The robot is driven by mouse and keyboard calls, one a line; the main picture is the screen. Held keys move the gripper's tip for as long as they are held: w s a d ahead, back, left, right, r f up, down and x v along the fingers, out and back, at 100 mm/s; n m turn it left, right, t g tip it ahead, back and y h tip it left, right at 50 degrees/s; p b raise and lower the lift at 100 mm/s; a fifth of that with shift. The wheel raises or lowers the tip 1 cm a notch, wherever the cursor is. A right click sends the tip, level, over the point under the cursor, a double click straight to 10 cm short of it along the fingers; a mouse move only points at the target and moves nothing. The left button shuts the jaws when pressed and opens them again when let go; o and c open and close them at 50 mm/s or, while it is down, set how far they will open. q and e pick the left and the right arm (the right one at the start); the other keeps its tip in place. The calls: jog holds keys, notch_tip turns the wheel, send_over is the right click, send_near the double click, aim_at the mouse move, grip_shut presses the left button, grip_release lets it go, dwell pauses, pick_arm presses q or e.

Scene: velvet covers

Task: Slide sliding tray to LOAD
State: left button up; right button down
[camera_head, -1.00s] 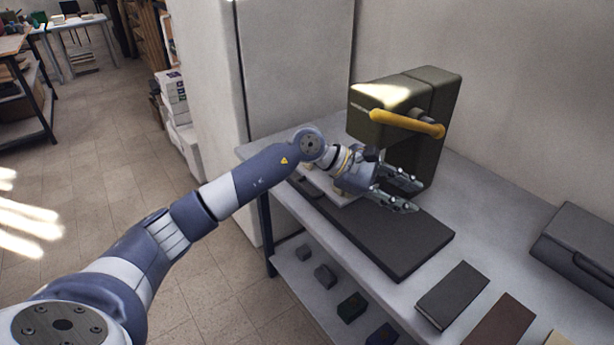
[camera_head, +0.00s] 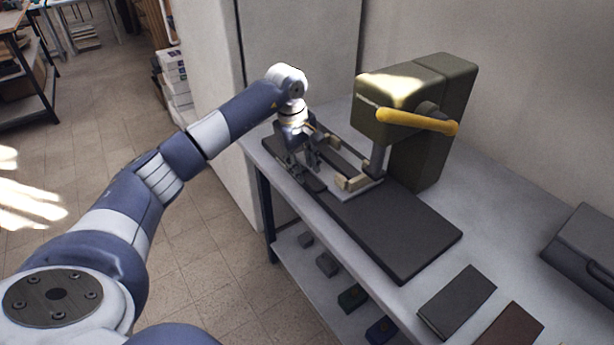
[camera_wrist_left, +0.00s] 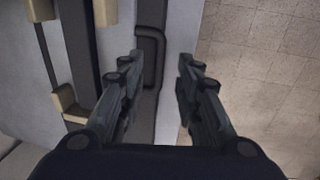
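The sliding tray (camera_head: 330,207) is a pale plate with beige corner blocks, lying on the dark base board (camera_head: 408,235) in front of the olive press. It also shows in the left wrist view (camera_wrist_left: 105,65). A dark bar handle (camera_wrist_left: 159,55) runs along its edge. My left gripper (camera_head: 307,170) points down over the tray's near-left side. In the left wrist view my left gripper (camera_wrist_left: 158,68) has its fingers apart, one on each side of the handle; I cannot tell if they touch it. No LOAD marking is readable. My right gripper is out of view.
The olive press (camera_head: 420,110) with a yellow lever (camera_head: 415,121) stands behind the tray. A dark flat book-like block (camera_head: 457,302), a brown one (camera_head: 505,328) and a grey case (camera_head: 588,245) lie to the right. A lower shelf holds several small blocks.

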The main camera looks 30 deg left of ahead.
aim_at(308, 183)
pick_arm(q)
jog(key=shift+w+d+f, duration=0.1)
jog(key=shift+w+f, duration=0.15)
jog(key=shift+f, duration=1)
jog(key=shift+w+d+f, duration=0.1)
jog(key=shift+w+f, duration=0.1)
jog(key=shift+f, duration=1.05)
grip_shut()
